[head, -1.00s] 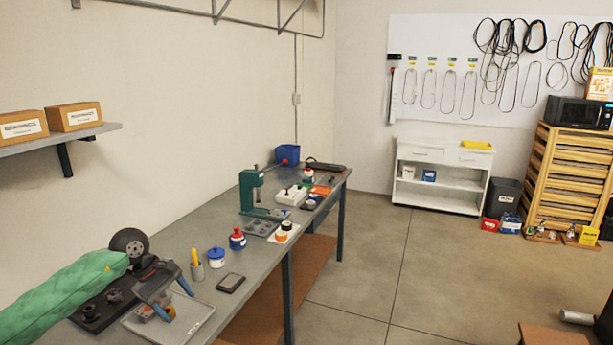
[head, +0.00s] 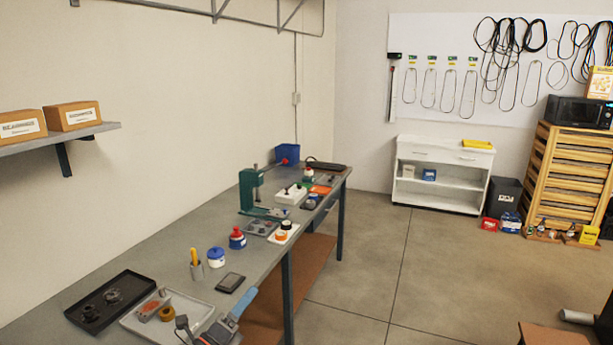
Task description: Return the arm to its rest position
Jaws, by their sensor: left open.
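My left gripper (head: 213,314) is at the bottom edge of the head view, by the bench's front edge and the near corner of the light grey tray (head: 139,325). It is open, with nothing visible between its fingers. One blue-grey finger shows clearly; the rest of the gripper is partly cut off by the frame. The left arm's green sleeve is out of view. My right gripper is not in view.
The grey workbench (head: 170,262) runs along the left wall.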

